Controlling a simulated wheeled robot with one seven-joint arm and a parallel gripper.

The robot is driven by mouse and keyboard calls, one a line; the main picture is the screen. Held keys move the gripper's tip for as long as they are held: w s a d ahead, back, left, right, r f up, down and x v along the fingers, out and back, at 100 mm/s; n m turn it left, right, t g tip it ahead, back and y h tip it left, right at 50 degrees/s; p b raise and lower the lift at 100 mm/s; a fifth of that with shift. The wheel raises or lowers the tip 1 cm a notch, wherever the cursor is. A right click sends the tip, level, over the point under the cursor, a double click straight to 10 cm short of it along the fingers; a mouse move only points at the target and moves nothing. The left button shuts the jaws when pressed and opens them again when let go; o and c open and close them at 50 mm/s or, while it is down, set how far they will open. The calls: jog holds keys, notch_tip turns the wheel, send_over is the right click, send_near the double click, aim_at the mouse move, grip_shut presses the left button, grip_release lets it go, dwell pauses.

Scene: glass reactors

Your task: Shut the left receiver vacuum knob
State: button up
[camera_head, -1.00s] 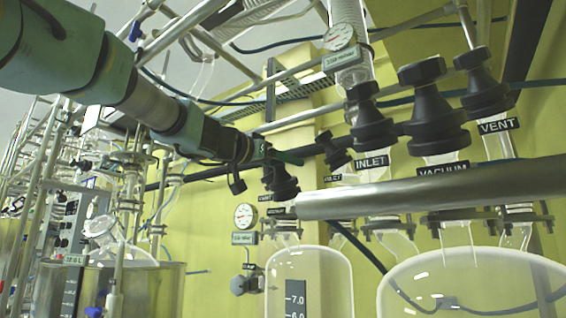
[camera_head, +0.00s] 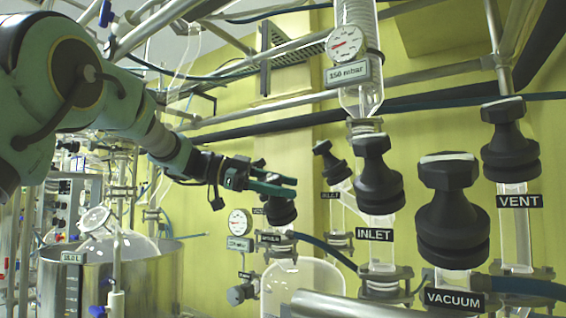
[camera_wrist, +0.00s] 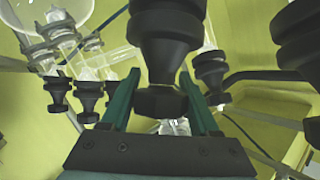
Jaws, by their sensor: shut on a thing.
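The left receiver's vacuum knob (camera_head: 281,213) is black and stands upright above a small label (camera_head: 270,238), probably VACUUM but too small to read surely. My gripper (camera_head: 290,188) reaches it from the left, with its green fingers level at the knob's top. In the wrist view, my gripper (camera_wrist: 158,76) has a finger on each side of the knob's hexagonal head (camera_wrist: 158,103) and is shut on it. The clear glass receiver (camera_head: 305,285) is below the knob, partly hidden by a metal rail.
A smaller inlet knob (camera_head: 328,160) is just right of my gripper. Large black INLET (camera_head: 378,178), VACUUM (camera_head: 450,215) and VENT (camera_head: 509,145) knobs stand nearer on the right. A pressure gauge (camera_head: 240,222) hangs at left. A metal rail (camera_head: 350,305) crosses below.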

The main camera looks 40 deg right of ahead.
jog(key=m+y+p, duration=0.2)
jog(key=y+p, duration=0.1)
jog(key=a+m+y+p, duration=0.1)
jog(key=m+y+p, duration=0.1)
jog(key=m+p, duration=0.1)
jog(key=m+g+y+p, duration=0.1)
jog(key=m+y+p, duration=0.2)
jog(key=shift+s+a+f+y+p, duration=0.15)
jog(key=shift+s+f+y+p, duration=0.15)
jog(key=shift+f+p, duration=0.05)
jog(key=shift+a+f+m+y, duration=0.15)
jog(key=shift+f+m+y, duration=0.1)
jog(key=shift+m+y, duration=0.45)
jog(key=o, duration=1.4)
jog(key=shift+r, duration=0.1)
